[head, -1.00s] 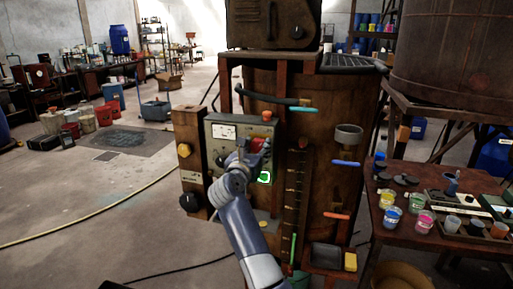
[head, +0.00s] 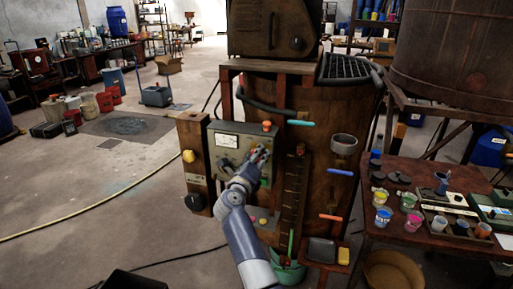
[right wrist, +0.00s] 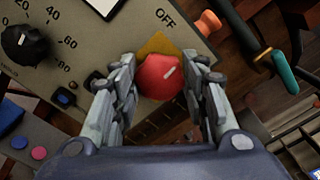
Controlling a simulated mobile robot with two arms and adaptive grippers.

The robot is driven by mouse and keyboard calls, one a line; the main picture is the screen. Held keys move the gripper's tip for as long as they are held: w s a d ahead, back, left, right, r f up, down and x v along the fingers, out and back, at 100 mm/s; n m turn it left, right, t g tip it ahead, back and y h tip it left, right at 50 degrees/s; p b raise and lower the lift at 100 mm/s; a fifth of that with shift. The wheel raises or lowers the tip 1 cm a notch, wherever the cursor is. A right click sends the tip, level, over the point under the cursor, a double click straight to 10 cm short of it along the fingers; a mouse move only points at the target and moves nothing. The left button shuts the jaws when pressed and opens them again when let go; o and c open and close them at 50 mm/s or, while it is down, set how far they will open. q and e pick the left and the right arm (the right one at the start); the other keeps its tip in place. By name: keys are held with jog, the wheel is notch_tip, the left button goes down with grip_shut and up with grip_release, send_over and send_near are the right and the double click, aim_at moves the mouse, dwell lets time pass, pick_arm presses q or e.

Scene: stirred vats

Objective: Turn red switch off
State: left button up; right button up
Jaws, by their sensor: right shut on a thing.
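The red switch (right wrist: 158,78) is a round red knob with a short white mark, on a yellow plate of the grey control panel (right wrist: 195,30). In the right wrist view its mark slants up and to the right, and the word OFF stands above it. My right gripper (right wrist: 159,92) has its fingers on both sides of the knob and is shut on it. In the head view my right gripper (head: 262,156) reaches the front of the panel (head: 228,156) and mostly hides the switch. My left gripper is not in view.
An orange knob (right wrist: 209,22) and a teal-handled lever (right wrist: 284,70) lie right of the switch. A black dial (right wrist: 24,44) is on the left. In the head view a table with paint cups (head: 383,217) stands at the right. Open floor lies left of the panel.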

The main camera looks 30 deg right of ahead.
jog(key=shift+f+n+p, duration=0.15)
jog(key=shift+n+p, duration=3.75)
jog(key=shift+n, duration=0.1)
jog(key=o, duration=1.1)
jog(key=shift+c, duration=0.2)
